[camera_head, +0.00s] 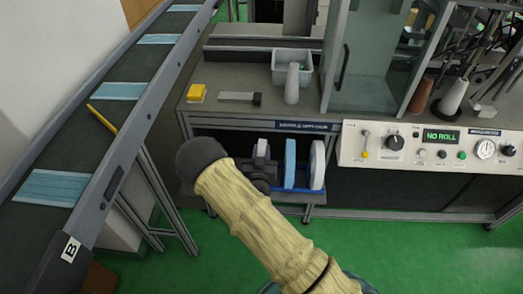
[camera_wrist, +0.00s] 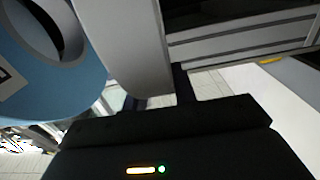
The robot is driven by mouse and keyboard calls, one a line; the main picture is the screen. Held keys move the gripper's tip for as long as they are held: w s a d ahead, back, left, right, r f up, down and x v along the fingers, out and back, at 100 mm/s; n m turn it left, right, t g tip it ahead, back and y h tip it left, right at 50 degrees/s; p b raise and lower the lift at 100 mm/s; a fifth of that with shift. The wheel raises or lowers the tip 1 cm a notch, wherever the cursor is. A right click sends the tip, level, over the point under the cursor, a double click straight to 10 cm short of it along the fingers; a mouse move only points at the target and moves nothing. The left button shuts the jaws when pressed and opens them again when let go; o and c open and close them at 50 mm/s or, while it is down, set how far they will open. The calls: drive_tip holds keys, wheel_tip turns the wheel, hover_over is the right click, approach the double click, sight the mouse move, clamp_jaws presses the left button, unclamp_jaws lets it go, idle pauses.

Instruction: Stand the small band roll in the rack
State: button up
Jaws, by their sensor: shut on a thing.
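My gripper (camera_head: 262,172) is low at the front of the bench, at the left part of the rack (camera_head: 305,211). It is shut on a pale grey-white piece, which I take to be the small band roll (camera_wrist: 125,40); it fills the middle of the wrist view, seen nearly edge-on. In the head view only a little of it shows above the dark jaws. A blue roll (camera_head: 290,163) stands upright just right of my gripper; it also shows close beside the held piece in the wrist view (camera_wrist: 75,80). Whether the held roll touches the rack floor is hidden.
A white roll (camera_head: 317,165) stands right of the blue one. Above are the bench top with a grey bin (camera_head: 292,72) and a yellow block (camera_head: 196,93). A control panel (camera_head: 430,145) reading NO ROLL is at right. A conveyor (camera_head: 90,110) with blue masks runs along the left.

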drive_tip(key=shift+f+b, duration=1.15)
drive_tip(key=shift+f, duration=0.55)
drive_tip(key=o, duration=1.1)
drive_tip(key=s+b, duration=0.1)
drive_tip(key=s, duration=1.6)
drive_tip(key=shift+s+a, duration=0.2)
drive_tip(key=shift+a, duration=0.1)
